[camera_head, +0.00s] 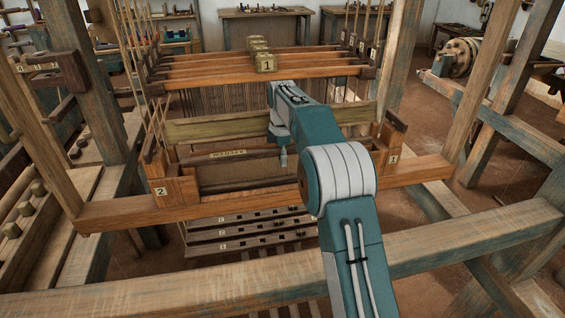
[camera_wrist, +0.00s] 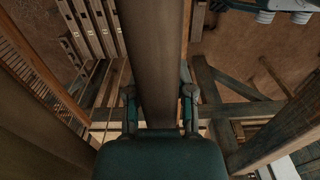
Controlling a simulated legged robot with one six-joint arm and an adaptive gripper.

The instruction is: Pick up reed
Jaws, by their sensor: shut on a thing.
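The reed (camera_head: 215,157) appears as a long dark brown bar with a small pale label in the head view. It lies across the wooden frame with the ends marked 2 and 1. My gripper (camera_head: 283,160) points down at the bar's right part, and my arm hides the bar beyond it. In the wrist view the brown bar (camera_wrist: 152,60) runs from the top edge down between the two fingers of my gripper (camera_wrist: 160,103). The fingers are closed on its two sides. Whether it is lifted off its seat cannot be told.
A greenish wooden beam (camera_head: 215,128) crosses just behind the bar. The end block marked 2 (camera_head: 175,190) stands at left, the one marked 1 (camera_head: 385,160) at right. Heddle shafts (camera_head: 210,75) stand farther back. A thick front rail (camera_head: 160,290) crosses the foreground.

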